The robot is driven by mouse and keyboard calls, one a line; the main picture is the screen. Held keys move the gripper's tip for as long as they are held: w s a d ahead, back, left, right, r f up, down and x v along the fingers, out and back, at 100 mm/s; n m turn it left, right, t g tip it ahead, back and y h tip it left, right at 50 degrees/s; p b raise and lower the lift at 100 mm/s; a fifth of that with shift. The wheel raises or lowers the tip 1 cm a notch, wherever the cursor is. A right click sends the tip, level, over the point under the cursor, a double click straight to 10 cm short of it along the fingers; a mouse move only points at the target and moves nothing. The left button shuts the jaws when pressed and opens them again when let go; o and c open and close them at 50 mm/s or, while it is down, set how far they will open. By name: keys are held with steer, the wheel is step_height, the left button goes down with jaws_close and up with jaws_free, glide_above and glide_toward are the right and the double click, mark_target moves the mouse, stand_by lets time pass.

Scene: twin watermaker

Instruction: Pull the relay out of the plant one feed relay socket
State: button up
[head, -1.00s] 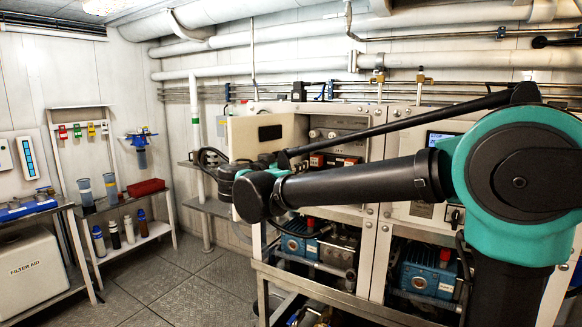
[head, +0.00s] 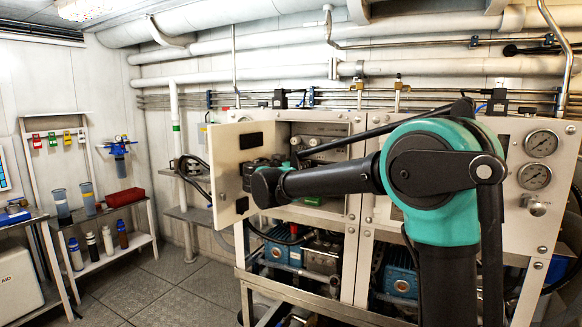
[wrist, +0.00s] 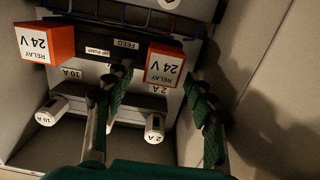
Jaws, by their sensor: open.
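In the wrist view, two orange-red relay blocks marked RELAY 24 V sit in a dark socket strip (wrist: 85,40). One relay (wrist: 45,42) is at the left. The other relay (wrist: 164,64) is nearer the FEED label (wrist: 126,44); an HP PUMP label (wrist: 97,51) lies further left. My gripper (wrist: 158,88) is open, its two green-padded fingers pointing toward the FEED-side relay, which shows between the fingertips. I cannot tell whether either finger touches it. In the head view, my arm reaches into the open cabinet (head: 240,150), and the relays are hidden behind it.
White breaker-like knobs (wrist: 154,126) marked 2 A and 10 A (wrist: 52,110) stand beside the relays, close to the fingers. The cabinet wall (wrist: 275,80) is at the right. In the head view, the open door (head: 228,200) is beside my wrist; floor (head: 170,280) is clear at left.

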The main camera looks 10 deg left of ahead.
steer(key=shift+w+d, duration=0.15)
steer(key=shift+w, duration=0.15)
jaws_close()
stand_by(0.6)
steer(key=shift+s, duration=0.1)
steer(key=shift+v, duration=2.8)
steer(key=shift+f, duration=0.15)
